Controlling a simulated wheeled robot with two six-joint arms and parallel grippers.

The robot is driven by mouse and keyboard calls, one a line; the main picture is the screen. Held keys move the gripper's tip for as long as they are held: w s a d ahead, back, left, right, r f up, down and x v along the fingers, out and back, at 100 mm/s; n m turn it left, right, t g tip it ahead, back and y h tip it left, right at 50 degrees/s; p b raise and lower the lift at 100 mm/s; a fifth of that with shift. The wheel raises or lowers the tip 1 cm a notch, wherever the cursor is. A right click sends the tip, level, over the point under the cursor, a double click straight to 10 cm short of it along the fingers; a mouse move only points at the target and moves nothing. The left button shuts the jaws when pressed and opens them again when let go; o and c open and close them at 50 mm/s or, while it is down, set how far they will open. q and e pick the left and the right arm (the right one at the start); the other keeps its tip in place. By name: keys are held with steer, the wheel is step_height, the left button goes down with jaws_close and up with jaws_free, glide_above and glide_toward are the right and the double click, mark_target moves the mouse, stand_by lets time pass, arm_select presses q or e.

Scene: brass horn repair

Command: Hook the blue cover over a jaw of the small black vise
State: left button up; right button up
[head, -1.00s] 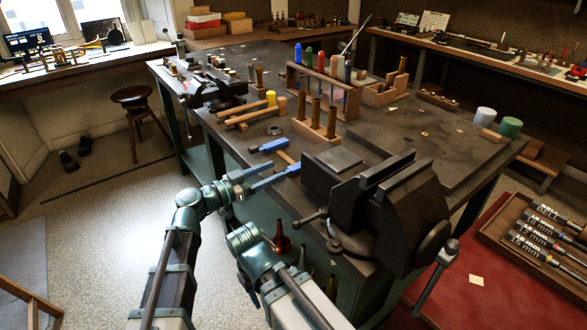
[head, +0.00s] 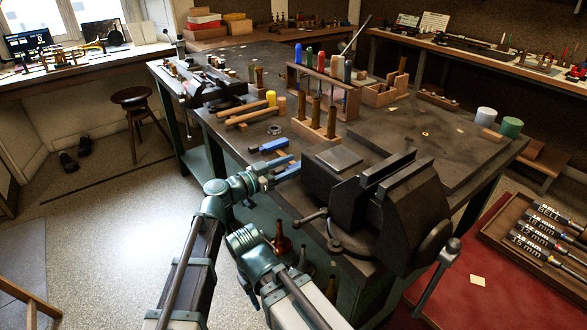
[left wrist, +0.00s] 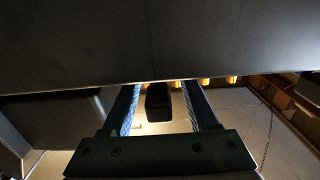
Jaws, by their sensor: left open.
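The blue cover (head: 269,146) lies on the bench top near its left edge, in front of the tool rack. The small black vise (head: 222,92) stands farther back on the left of the bench. My left gripper (head: 287,166) is at the bench edge, just nearer than the cover and apart from it. Its two blue fingers are open. In the left wrist view the fingers (left wrist: 163,105) stand apart, with a black block (left wrist: 158,101) seen between them; I cannot tell what it is. My right forearm shows low in the head view, but its gripper does not.
A large dark vise (head: 400,205) stands close to the right of my left gripper. The bench's right part is fairly clear.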

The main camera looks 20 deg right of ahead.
arm_select(q)
steer(key=shift+c, duration=0.3)
jaws_close()
step_height(320, 180, up, 16)
steer(key=p, duration=1.6)
